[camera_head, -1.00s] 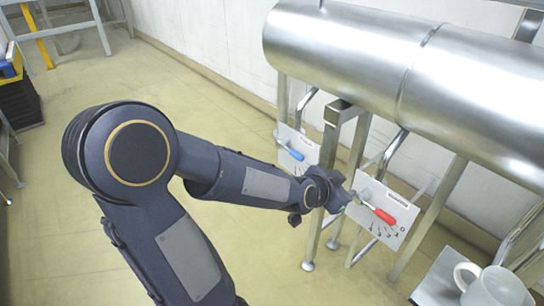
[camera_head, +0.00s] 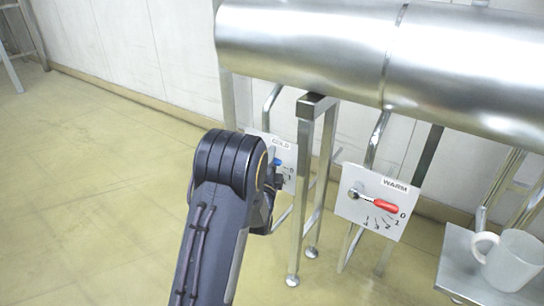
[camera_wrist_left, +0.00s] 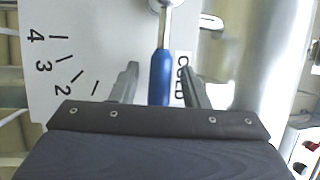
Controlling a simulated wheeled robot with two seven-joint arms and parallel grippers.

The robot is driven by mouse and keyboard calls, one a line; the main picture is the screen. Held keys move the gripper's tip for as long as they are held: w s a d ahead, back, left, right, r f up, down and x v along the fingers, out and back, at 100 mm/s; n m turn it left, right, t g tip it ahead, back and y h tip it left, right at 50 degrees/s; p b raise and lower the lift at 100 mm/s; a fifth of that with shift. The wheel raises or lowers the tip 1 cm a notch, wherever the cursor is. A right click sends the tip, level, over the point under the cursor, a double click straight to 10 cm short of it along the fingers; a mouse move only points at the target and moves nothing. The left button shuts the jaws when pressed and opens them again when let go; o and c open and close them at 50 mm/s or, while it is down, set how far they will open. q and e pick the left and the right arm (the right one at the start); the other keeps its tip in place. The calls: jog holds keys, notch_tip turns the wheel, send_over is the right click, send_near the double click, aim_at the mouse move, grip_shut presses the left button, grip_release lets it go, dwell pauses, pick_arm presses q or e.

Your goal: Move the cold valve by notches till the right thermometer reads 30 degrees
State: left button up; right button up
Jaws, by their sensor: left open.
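The cold valve's blue lever (camera_wrist_left: 160,75) lies between the two spread fingers of my left gripper (camera_wrist_left: 158,66) in the left wrist view. The fingers stand apart from it on both sides. The white COLD plate (camera_wrist_left: 90,45) shows the marks 4, 3 and 2 to the left of the lever. My forearm hides most of the plate and the gripper there. No thermometer is in view. My right gripper is not in view.
The WARM plate (camera_head: 372,206) with its red lever (camera_head: 384,206) near 0 is to the right. A large steel pipe (camera_head: 300,45) runs above. Metal legs (camera_head: 303,190) stand between the plates. A white mug (camera_head: 511,262) stands on a metal shelf (camera_head: 456,262).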

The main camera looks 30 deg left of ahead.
pick_arm(q)
jog(key=shift+x, duration=1.1)
grip_shut()
